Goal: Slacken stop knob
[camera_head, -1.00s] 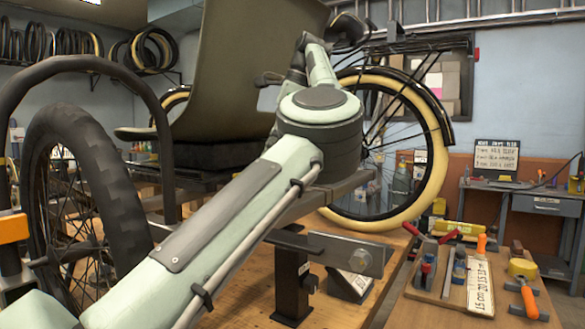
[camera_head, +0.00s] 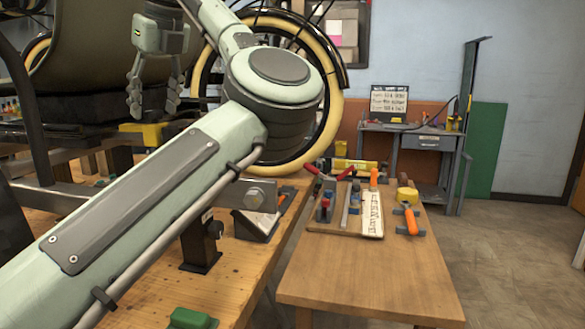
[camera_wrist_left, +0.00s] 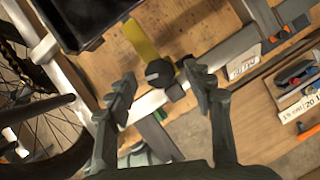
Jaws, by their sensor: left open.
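My left gripper (camera_head: 153,108) hangs with its fingers down over the trike frame in the head view, open, with nothing seen between the fingers. In the left wrist view its two fingers (camera_wrist_left: 158,92) stand apart at either side of a small dark knob (camera_wrist_left: 158,72), which looks like the stop knob. The knob has a pale mark across its top and lies at the end of a yellow strip (camera_wrist_left: 140,38). The fingers do not appear to touch it. In the head view the knob cannot be made out; a yellow part (camera_head: 146,133) shows below the gripper. My right gripper is not in view.
The trike's cream-tyred wheel (camera_head: 325,105) stands behind my arm. A dark clamp post (camera_head: 201,243) stands on the wooden bench (camera_head: 245,262). A side table (camera_head: 370,285) at right carries tools and a hammer (camera_head: 409,208). Floor is clear at far right.

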